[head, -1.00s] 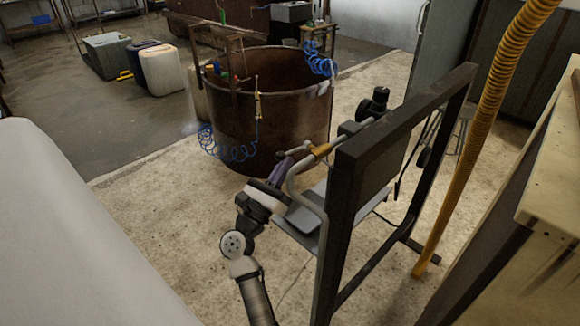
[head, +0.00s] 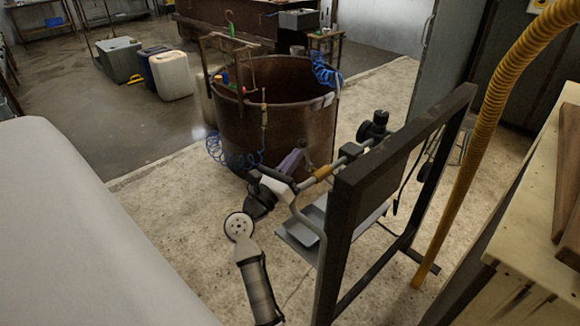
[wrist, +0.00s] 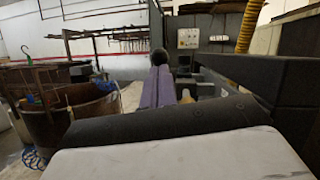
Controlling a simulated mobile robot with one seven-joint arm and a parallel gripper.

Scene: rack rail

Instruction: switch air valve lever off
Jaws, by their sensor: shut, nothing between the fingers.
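My gripper (head: 298,156) has purple-grey fingers, closed together and empty, beside the left end of the pipe. In the wrist view my gripper (wrist: 158,72) points forward with both fingers together. A dark round part (wrist: 158,57) shows at their tips; contact cannot be told.
A rusty round vat (head: 275,125) with coiled blue hoses stands behind the rack. A black round part (head: 373,130) sits farther along the pipe. A yellow corrugated hose (head: 480,130) hangs at right, near a wooden bench (head: 530,210).

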